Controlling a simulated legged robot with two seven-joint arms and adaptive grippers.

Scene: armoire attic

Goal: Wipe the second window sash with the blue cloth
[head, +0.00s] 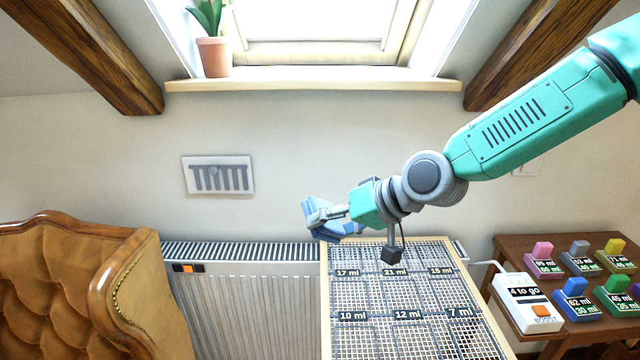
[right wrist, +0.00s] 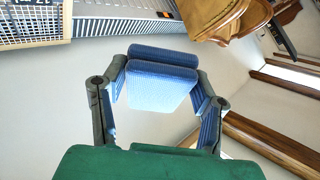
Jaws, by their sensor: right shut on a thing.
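My right gripper (head: 328,214) comes in from the right and is shut on the blue cloth (head: 338,231), in front of the wall and just above the far end of the grid board. In the right wrist view the cloth (right wrist: 160,86) is a folded pad between the two fingers. A window sash (head: 318,22) with a pale frame shows at the top of the head view, cut off by the picture edge. The gripper is well below it, apart from it. I cannot tell which sash is the second. My left gripper is not in view.
A potted plant (head: 213,56) stands at the left of the window sill (head: 312,86). Wooden beams flank the window. Below are a radiator (head: 245,300), a brown armchair (head: 70,285), a grid board (head: 365,292) with labels, and a side table with coloured blocks (head: 575,288).

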